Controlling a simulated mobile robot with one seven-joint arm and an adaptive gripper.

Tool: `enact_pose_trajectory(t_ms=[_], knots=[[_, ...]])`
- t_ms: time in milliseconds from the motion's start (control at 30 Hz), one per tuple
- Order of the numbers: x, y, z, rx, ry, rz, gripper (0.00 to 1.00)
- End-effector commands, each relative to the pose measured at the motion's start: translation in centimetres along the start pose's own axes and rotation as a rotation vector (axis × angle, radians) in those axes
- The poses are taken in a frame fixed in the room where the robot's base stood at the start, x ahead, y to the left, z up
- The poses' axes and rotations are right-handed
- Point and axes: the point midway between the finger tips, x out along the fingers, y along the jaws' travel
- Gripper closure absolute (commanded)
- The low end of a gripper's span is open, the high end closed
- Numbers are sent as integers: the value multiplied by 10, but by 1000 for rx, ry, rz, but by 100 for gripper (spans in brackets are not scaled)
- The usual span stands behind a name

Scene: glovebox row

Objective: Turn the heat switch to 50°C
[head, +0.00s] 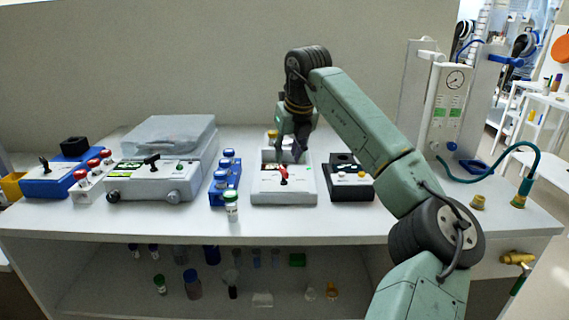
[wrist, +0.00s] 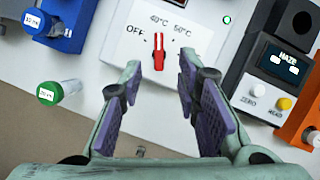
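The heat switch is a red lever (wrist: 158,52) on the white heater's panel (wrist: 195,38). The panel is marked OFF, 40°C and 50°C. The lever stands about upright in the wrist view, its top nearest the 40°C mark and left of 50°C. In the head view the red lever (head: 283,173) sits on the white heater (head: 268,196) at the table's middle. My gripper (wrist: 159,82) is open and empty, its purple-padded fingers apart, with the lever beyond and between the tips. In the head view my gripper (head: 291,152) hangs over the heater's back part, and its fingertips are hard to make out.
A dark device with a screen (wrist: 280,62) stands close on the right. A blue vial rack (wrist: 62,25) is on the left, with a green-capped vial (wrist: 49,93) in front of it. A clear-lidded machine (head: 160,160) stands farther left. The table's front strip is mostly clear.

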Motion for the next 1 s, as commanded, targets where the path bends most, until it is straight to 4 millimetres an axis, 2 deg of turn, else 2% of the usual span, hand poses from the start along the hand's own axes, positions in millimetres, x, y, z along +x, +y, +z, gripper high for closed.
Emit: enact_pose_trajectory(t_ms=[200,400,700,1000], knots=[[36,2,1,-2,-1,3,70],[52,1,1,-2,-1,2,70],[54,1,1,-2,-2,2,71],[54,1,1,-2,-2,2,91]])
